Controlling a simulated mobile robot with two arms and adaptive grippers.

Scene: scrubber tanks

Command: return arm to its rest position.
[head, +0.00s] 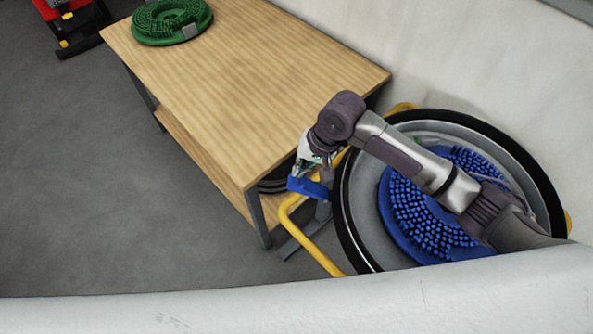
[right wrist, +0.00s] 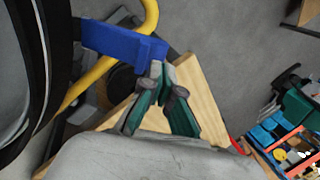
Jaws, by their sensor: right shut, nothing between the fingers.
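My right arm comes in from the lower right in the head view and reaches across the round scrubber tank (head: 362,215). My right gripper (head: 302,171) is at the tank's left side, near the table corner. It is shut with nothing between its fingers, and its fingertips meet in the right wrist view (right wrist: 162,78). A blue bar-shaped part (head: 308,188) is right by the fingertips, and it also shows in the right wrist view (right wrist: 122,42). I cannot tell whether they touch. My left gripper is not in view.
A wooden table (head: 240,80) stands left of the tank, with a green round brush (head: 170,20) on it. A blue round brush (head: 425,215) lies inside the tank. A yellow tube (head: 315,250) curves beside the tank.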

